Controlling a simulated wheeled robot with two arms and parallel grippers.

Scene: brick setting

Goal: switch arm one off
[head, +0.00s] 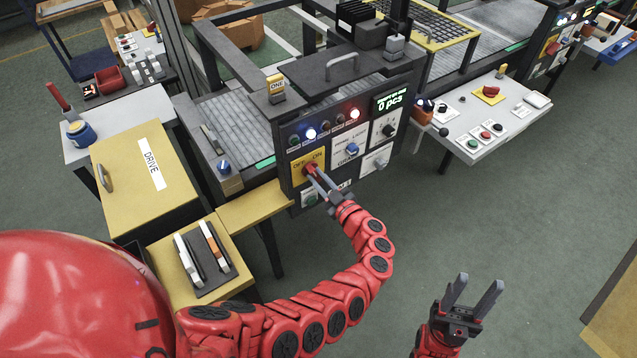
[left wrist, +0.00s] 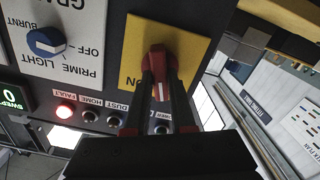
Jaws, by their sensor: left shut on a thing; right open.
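A red rotary knob (head: 309,167) sits on a yellow plate (head: 298,179) marked OFF and ON, at the lower left of a dark control panel (head: 338,112). My left gripper (head: 313,173) is shut on this knob. In the left wrist view, upside down, the red knob (left wrist: 160,62) shows between my two fingers, with the yellow plate (left wrist: 135,50) behind it. The fingers partly cover the labels, so I cannot read the knob's setting surely. A yellow tag reading ONE (head: 276,86) stands above the panel. My right gripper (head: 472,295) is open and empty over the floor.
A blue knob (head: 351,149) sits right of the red one. A yellow DRIVE box (head: 125,190) stands left. A white side table (head: 480,120) with buttons stands right.

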